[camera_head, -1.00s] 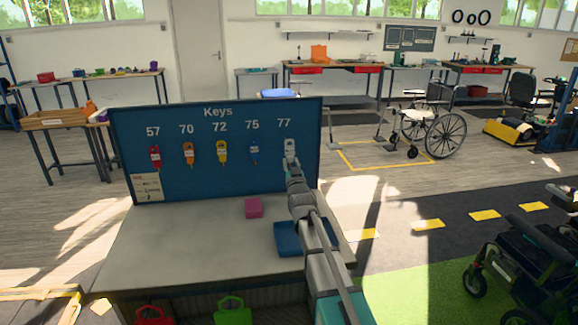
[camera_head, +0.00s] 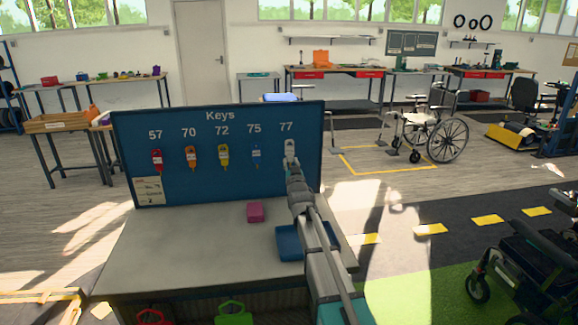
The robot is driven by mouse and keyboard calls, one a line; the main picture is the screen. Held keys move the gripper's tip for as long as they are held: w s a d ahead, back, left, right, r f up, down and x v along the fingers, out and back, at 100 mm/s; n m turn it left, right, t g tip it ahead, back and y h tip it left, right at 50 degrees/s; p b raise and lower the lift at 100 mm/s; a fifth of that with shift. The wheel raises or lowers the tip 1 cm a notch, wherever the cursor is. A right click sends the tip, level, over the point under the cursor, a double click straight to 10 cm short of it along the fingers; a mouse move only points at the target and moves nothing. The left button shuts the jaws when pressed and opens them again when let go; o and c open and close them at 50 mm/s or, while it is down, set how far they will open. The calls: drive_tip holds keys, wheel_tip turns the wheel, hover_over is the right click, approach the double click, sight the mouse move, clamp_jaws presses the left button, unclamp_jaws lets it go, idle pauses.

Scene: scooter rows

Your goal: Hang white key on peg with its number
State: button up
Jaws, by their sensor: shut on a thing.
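The blue key board (camera_head: 215,186) stands at the back of the table and bears the numbers 57, 70, 72, 75 and 77. The white key (camera_head: 290,147) is at the board just below the number 77. My gripper (camera_head: 289,164) is shut on its lower part. I cannot tell whether the key is on the peg, as the key hides that peg. A red key (camera_head: 157,160) hangs under 57, an orange key (camera_head: 191,158) under 70, a yellow key (camera_head: 223,155) under 72 and a blue key (camera_head: 256,153) under 75.
The grey table (camera_head: 190,245) carries a pink block (camera_head: 255,212) and a blue tray (camera_head: 290,243) partly behind my arm. A paper note (camera_head: 148,190) is on the board's lower left. A wheelchair (camera_head: 440,135) stands behind to the right.

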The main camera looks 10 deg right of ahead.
sight(290, 163)
drive_tip(key=shift+w, duration=0.95)
drive_tip(key=shift+c, duration=0.6)
drive_tip(key=shift+w, duration=0.55)
clamp_jaws()
drive_tip(key=shift+w+f+b, duration=0.6)
drive_tip(key=shift+w+f, duration=0.05)
drive_tip(key=shift+w, duration=0.1)
drive_tip(key=o, duration=1.1)
unclamp_jaws()
drive_tip(key=shift+c, duration=0.2)
